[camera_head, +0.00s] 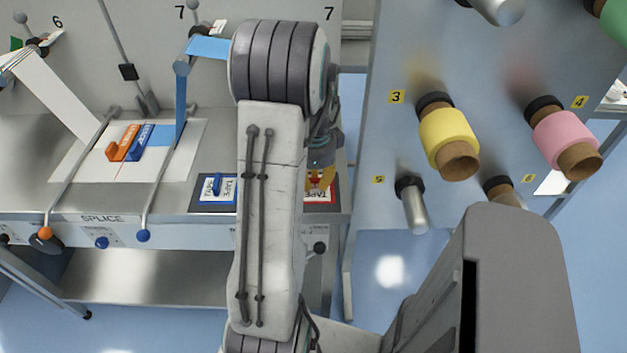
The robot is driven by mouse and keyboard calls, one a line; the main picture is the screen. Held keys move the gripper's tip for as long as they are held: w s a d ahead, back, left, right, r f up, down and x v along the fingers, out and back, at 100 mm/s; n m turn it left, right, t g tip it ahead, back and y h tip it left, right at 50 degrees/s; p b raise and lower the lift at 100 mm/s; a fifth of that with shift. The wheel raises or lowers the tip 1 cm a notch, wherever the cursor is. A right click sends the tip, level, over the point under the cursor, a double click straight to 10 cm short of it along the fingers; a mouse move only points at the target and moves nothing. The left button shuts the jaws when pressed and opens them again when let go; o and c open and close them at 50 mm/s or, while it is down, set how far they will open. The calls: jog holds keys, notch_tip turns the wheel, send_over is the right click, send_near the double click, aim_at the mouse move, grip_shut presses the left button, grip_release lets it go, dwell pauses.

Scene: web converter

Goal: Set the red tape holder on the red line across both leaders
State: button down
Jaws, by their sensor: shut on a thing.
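My gripper (322,172) is partly hidden behind my arm, over the red-framed TAPE pad (321,197) at the right end of the splice table. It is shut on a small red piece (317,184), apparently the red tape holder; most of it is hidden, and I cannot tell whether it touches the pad. On the splice plate, the white leader (62,98) comes in from the left and the blue leader (181,105) from the right. An orange block (122,143) and a blue block (141,142) lie side by side there.
A blue-framed TAPE pad (205,203) with a blue holder (217,184) lies left of my arm. Thin bars with an orange knob (46,233) and a blue knob (143,236) cross the splice table. A yellow roll (447,136) and a pink roll (565,137) stick out at right.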

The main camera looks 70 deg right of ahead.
aim_at(315, 190)
jog(key=c, duration=1.2)
grip_release()
jog(key=shift+c, duration=0.2)
notch_tip(315, 190, up, 12)
jog(key=b, duration=0.3)
jog(key=w+a+r+n, duration=0.1)
jog(key=w+a+n, duration=0.6)
jog(key=w, duration=0.2)
jog(key=w+a+n+t, duration=0.1)
jog(key=w+a+n, duration=0.6)
jog(key=a, duration=0.5)
jog(key=s+a+f+n+t, duration=0.1)
jog(key=s+a+n, duration=0.1)
jog(key=a+n, duration=0.7)
jog(key=s+a+f+n+t, duration=0.1)
jog(key=a+f+n, duration=0.1)
jog(key=a+n, duration=0.7)
jog(key=shift+s+a, duration=0.4)
